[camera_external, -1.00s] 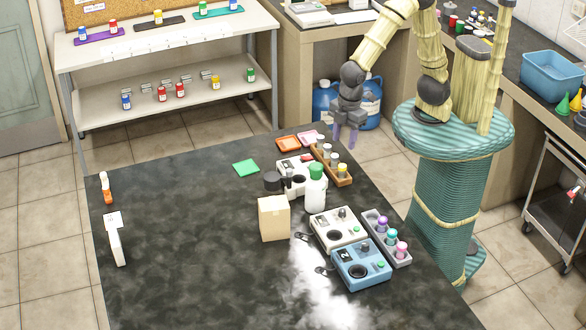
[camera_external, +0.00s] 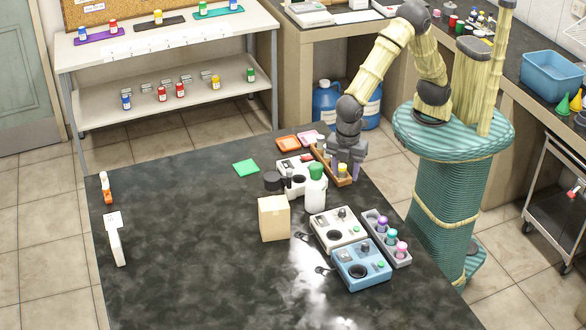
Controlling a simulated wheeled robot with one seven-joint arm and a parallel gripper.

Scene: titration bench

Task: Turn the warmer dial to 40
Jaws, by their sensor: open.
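Which device is the warmer I cannot tell for sure, and no dial numbers can be read. A blue device (camera_external: 361,267) with a dark round plate and a small knob sits at the front right of the dark table. A white device (camera_external: 336,231) of like shape, with a dark round plate and a knob, stands just behind it. Another white device (camera_external: 290,166) is farther back, partly hidden by a bottle. My gripper (camera_external: 345,172) points down, open and empty, over the wooden rack (camera_external: 327,166), and partly hides it.
A white bottle with a green cap (camera_external: 315,188) and a cardboard box (camera_external: 274,218) stand left of my gripper. A grey rack of colored-cap vials (camera_external: 386,238) lies right of the devices. A green square (camera_external: 246,168) lies farther left. The table's left half is mostly clear.

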